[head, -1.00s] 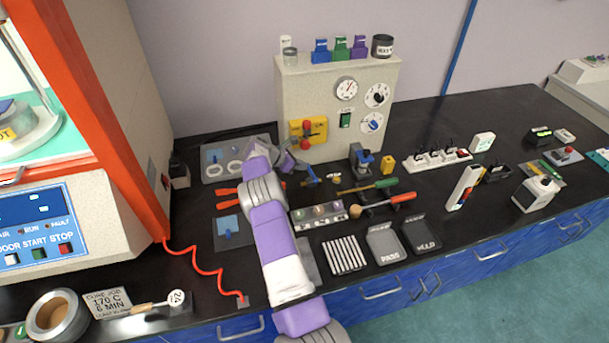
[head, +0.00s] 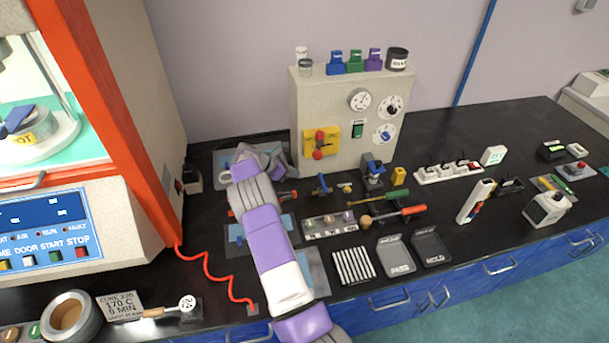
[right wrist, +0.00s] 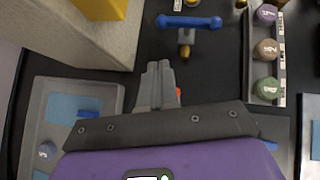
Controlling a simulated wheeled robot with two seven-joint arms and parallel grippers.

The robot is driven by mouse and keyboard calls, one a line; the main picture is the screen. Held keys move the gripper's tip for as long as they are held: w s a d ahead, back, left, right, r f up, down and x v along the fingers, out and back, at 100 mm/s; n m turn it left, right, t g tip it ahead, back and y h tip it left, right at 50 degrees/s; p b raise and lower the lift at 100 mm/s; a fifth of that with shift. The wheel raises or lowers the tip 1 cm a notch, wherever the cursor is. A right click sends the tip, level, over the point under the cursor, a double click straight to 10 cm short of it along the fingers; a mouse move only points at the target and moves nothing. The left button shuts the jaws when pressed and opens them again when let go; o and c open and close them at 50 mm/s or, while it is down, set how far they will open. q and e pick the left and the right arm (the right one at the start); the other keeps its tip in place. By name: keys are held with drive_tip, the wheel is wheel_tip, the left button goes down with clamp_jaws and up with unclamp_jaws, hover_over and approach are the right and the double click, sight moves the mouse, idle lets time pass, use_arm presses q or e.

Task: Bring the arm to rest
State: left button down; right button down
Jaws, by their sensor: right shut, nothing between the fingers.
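My right arm, purple, white and grey, reaches up over the black bench from the bottom of the head view. Its gripper (head: 277,163) is above the bench, left of the cream control box (head: 349,122). In the right wrist view the grey fingers (right wrist: 158,72) are together, with nothing between them. They point toward a blue-handled fitting (right wrist: 189,22) and stay apart from it. My left gripper is in neither view.
The orange-framed machine (head: 110,120) stands close on the left, with a red coiled cord (head: 213,277) before it. A grey tray (right wrist: 109,103) lies beside the gripper.

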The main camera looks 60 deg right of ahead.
drive_tip(key=v, duration=0.5)
drive_tip(key=shift+w+d+r, duration=0.1)
drive_tip(key=shift+w+d, duration=0.2)
drive_tip(key=shift+r+p, duration=0.1)
drive_tip(key=shift+p, duration=0.2)
